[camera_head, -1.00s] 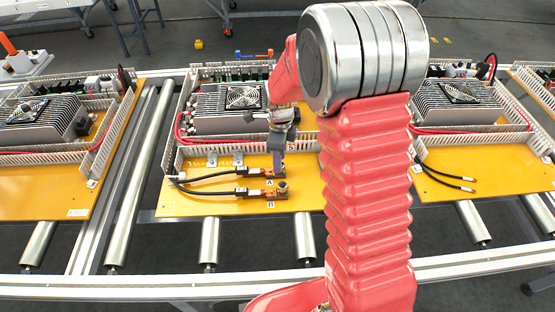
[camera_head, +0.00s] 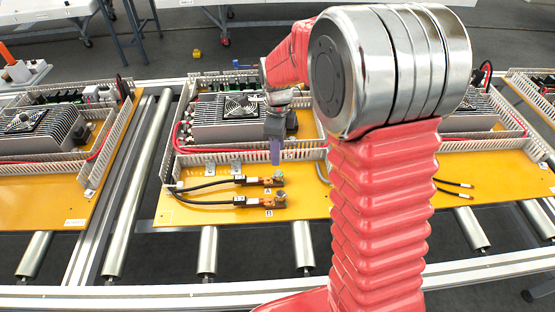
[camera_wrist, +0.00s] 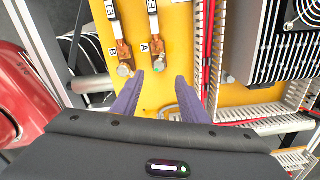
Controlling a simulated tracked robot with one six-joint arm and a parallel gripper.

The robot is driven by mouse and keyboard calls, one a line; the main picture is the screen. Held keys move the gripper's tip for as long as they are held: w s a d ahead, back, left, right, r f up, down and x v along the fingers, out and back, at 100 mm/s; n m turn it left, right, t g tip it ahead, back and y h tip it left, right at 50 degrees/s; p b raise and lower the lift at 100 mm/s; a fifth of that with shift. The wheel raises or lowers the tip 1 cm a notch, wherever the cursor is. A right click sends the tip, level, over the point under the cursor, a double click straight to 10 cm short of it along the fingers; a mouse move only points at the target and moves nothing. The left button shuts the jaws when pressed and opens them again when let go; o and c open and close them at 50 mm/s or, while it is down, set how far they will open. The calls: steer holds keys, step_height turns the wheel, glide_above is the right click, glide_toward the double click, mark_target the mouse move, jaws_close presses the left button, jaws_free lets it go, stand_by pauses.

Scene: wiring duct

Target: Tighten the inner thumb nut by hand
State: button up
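The inner thumb nut, small and silvery with a greenish tint, sits on the copper lug of cable A (camera_wrist: 158,65) in the wrist view. In the head view it shows at the end of the upper black cable (camera_head: 278,177). The outer thumb nut (camera_wrist: 125,70) on the lug marked B is beside it and also shows in the head view (camera_head: 280,197). My gripper (camera_wrist: 160,80) is open and empty, its two purple fingers apart, with nut A seen between and just beyond the tips. In the head view the fingers (camera_head: 275,151) are above and behind nut A, apart from it.
The yellow board (camera_head: 230,213) carries a slotted wiring duct (camera_head: 215,159) and a finned heat sink with a fan (camera_head: 225,120) behind the lugs. Red cable runs along the duct. Similar boards stand left and right on the roller conveyor. The board's front is mostly clear.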

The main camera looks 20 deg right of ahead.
step_height(320, 180, up, 5)
stand_by(0.3)
stand_by(0.4)
steer(key=s+r+n+t, duration=0.2)
steer(key=s+r+n, duration=0.3)
steer(key=s+n, duration=0.6)
steer(key=s+r+n+t, duration=0.3)
steer(key=s+r+n, duration=0.3)
steer(key=s+n, duration=0.6)
steer(key=shift+s+a+t, duration=0.3)
steer(key=shift+s, duration=0.2)
